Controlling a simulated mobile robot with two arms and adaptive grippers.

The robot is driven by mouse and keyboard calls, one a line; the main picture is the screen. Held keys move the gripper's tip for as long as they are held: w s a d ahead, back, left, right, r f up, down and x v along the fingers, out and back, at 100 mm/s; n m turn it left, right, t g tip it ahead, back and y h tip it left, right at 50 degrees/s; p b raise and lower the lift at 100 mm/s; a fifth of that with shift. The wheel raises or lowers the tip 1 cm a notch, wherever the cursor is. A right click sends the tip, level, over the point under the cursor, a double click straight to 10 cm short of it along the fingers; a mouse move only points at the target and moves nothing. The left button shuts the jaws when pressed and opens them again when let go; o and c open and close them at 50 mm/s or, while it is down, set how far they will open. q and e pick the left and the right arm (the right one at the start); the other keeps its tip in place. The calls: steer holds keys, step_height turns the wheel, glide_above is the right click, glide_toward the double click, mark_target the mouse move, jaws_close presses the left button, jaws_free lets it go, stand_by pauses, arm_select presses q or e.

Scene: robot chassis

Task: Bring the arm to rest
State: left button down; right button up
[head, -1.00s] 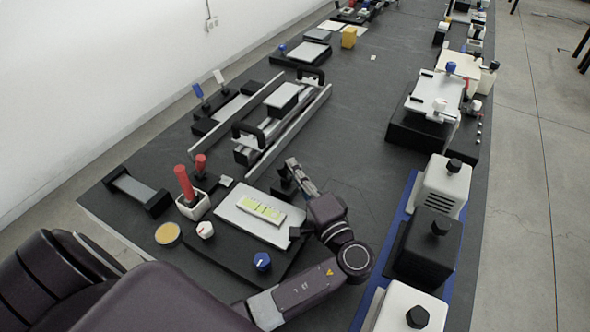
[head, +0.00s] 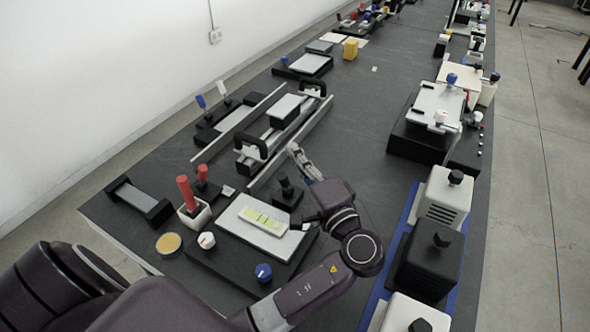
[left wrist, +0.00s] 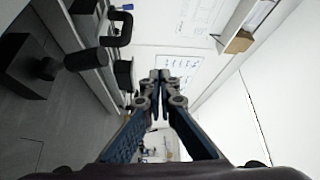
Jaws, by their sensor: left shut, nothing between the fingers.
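My left gripper (head: 292,152) is shut and empty above the dark table (head: 352,105). In the left wrist view its fingertips (left wrist: 160,76) meet, with nothing between them. In the head view the fingers point away from me, toward the sliding carriage on rails (head: 268,128). A small black-knobbed block (head: 287,192) stands just left of my left gripper. My right gripper is not in view.
Red-handled tools stand in a white holder (head: 194,213). Several knobbed boxes line a blue strip (head: 413,203) at right. The table's middle beyond my gripper is clear.

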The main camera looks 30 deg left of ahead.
arm_select(q)
steer(key=shift+r, duration=0.95)
